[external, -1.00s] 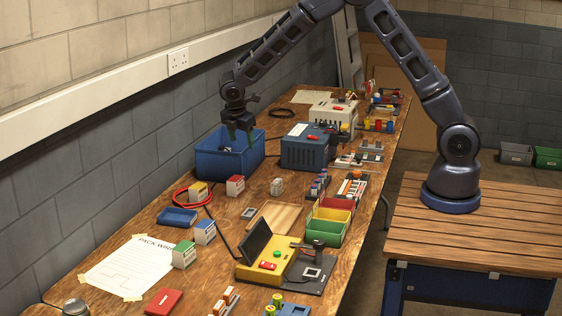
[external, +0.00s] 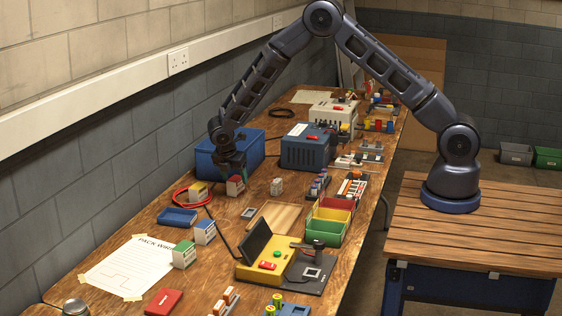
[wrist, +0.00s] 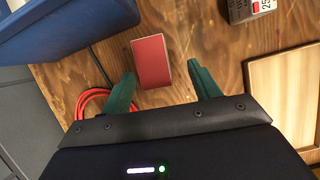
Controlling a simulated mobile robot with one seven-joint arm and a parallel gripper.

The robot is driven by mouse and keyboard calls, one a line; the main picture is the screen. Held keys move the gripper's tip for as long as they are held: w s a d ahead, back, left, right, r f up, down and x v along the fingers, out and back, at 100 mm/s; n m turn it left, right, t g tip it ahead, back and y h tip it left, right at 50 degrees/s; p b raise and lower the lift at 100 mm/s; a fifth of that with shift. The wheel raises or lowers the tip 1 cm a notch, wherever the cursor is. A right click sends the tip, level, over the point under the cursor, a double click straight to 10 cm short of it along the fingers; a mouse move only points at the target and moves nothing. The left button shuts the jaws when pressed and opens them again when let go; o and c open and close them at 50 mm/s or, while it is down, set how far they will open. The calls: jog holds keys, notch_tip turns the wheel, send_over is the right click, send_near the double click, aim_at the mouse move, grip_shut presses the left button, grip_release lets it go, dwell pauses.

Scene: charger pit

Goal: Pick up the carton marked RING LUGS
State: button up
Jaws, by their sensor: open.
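No lettering reading RING LUGS is legible on any carton. A red-topped carton (external: 236,188) stands on the bench beside the blue bin, and its red top (wrist: 152,62) shows in the wrist view. My gripper (external: 232,172) is open just above it, with green fingers on either side of the top in the wrist view (wrist: 161,78). I cannot tell whether the fingers touch it.
The blue bin (external: 250,152) stands close behind the gripper, its wall also in the wrist view (wrist: 75,25). A red cable coil (wrist: 92,100) lies to the left. A wooden tray (wrist: 285,95) lies to the right. Bare bench lies between the carton and the greyish one.

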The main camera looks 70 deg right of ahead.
aim_at(235, 179)
jog(key=shift+w+d+x, duration=0.1)
jog(key=shift+d+x, duration=0.05)
jog(key=shift+x, duration=0.75)
jog(key=shift+w+d+x, duration=0.1)
jog(key=shift+w+x, duration=0.05)
jog(key=shift+x, duration=0.75)
jog(key=shift+w+d+x, duration=0.1)
jog(key=shift+d+x, duration=0.05)
jog(key=shift+x, duration=0.7)
jog(key=shift+r, duration=0.15)
jog(key=c, duration=1.1)
